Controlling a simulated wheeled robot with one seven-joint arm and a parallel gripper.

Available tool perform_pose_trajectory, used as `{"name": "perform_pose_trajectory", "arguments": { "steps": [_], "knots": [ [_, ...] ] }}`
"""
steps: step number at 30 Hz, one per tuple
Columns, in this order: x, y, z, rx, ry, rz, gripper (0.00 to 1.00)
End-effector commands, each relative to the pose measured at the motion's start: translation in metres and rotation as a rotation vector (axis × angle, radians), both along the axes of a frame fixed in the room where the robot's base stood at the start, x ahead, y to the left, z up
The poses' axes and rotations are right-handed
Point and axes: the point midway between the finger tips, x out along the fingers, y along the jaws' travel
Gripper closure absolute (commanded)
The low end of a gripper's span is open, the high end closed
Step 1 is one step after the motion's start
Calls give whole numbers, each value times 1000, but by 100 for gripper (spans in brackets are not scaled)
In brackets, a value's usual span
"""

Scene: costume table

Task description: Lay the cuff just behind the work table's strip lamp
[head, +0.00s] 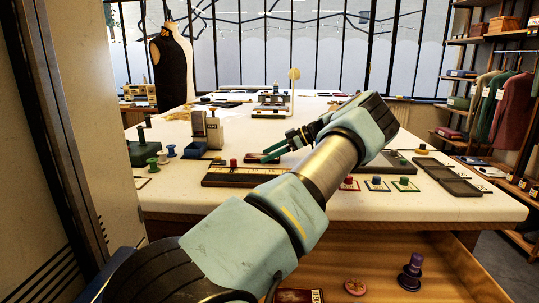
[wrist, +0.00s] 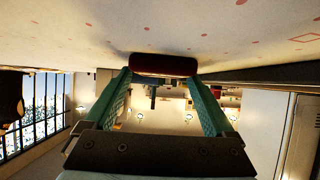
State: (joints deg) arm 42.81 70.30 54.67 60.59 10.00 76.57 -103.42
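The cuff, a small dark red piece (head: 252,158), is near the middle of the work table (head: 440,206). In the wrist view the cuff (wrist: 163,65) spans the gap between my two green fingertips, its ends against them. My gripper (head: 268,156) reaches down from the right and looks shut on it. The cuff is at or just above the tabletop; I cannot tell if it touches. A long dark bar with a yellowish strip (head: 237,178), perhaps the strip lamp, lies just in front of it. My arm hides the bar's right end.
A grey upright device (head: 214,132) and a blue tray (head: 196,151) stand left of my gripper. Green and dark spools (head: 153,164) are farther left. Dark trays (head: 452,180) and small coloured knobs (head: 377,183) lie to the right. An open drawer (head: 440,262) is below the front edge.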

Motion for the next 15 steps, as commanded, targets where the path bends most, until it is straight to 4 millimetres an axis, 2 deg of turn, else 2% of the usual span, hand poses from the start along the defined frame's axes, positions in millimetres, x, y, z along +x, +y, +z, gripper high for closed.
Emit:
{"name": "perform_pose_trajectory", "arguments": {
  "steps": [3, 11, 15],
  "knots": [
    [0, 0, 0, 0, 0, 0, 0],
    [0, 0, 3, 0, 0, 0, 0],
    [1, -13, 7, -1, -2, -4, 0]
  ]
}}
